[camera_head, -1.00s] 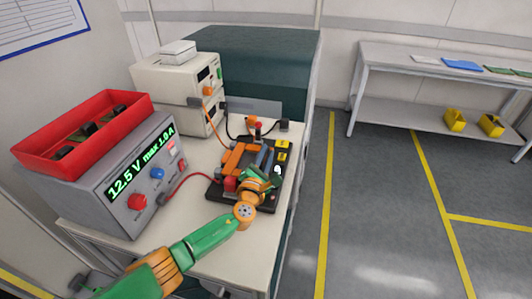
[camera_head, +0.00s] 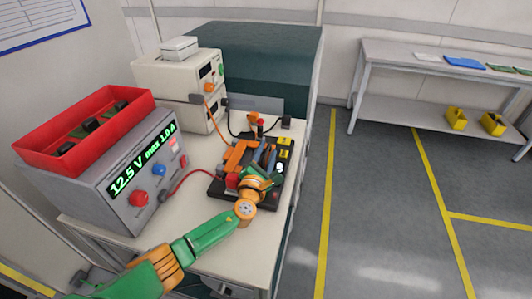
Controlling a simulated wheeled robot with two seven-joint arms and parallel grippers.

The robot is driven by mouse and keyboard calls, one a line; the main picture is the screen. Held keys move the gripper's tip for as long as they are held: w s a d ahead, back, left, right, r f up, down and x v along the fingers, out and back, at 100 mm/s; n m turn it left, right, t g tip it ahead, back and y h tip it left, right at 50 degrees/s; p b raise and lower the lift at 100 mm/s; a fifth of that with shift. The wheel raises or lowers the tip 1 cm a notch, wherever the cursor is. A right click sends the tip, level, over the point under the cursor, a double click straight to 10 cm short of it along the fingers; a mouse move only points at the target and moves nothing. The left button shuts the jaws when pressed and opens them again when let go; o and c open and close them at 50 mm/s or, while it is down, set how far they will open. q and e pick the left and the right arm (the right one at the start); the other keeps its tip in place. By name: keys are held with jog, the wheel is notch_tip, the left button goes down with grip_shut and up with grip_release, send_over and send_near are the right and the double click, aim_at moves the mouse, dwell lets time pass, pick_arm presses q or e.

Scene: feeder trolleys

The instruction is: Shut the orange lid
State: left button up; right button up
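The orange lid (camera_head: 238,155) is on a black fixture (camera_head: 216,190) on the bench top. It shows as an orange frame at the fixture's left and back. How far it stands open is too small to tell. My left gripper (camera_head: 266,157) is over the fixture, just right of the lid. Its slim grey-blue fingers point away from me. Whether they touch the lid, and how wide they are apart, I cannot tell. The wrist and arm hide the fixture's front part. My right gripper is not in view.
A power supply (camera_head: 110,190) with a red bin (camera_head: 40,130) on top stands to the left. A cream instrument (camera_head: 165,85) stands behind. Red and orange cables run to the fixture. A small red-topped part (camera_head: 260,124) stands behind it. The floor to the right is clear.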

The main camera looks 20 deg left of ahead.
aim_at(262, 163)
pick_arm(q)
jog(key=shift+s, duration=0.3)
jog(key=s+p, duration=0.1)
jog(key=s, duration=0.2)
jog(key=s+p, duration=0.1)
jog(key=s, duration=0.2)
jog(key=shift+s+d, duration=0.2)
jog(key=shift+s, duration=0.15)
jog(key=shift+w, duration=0.1)
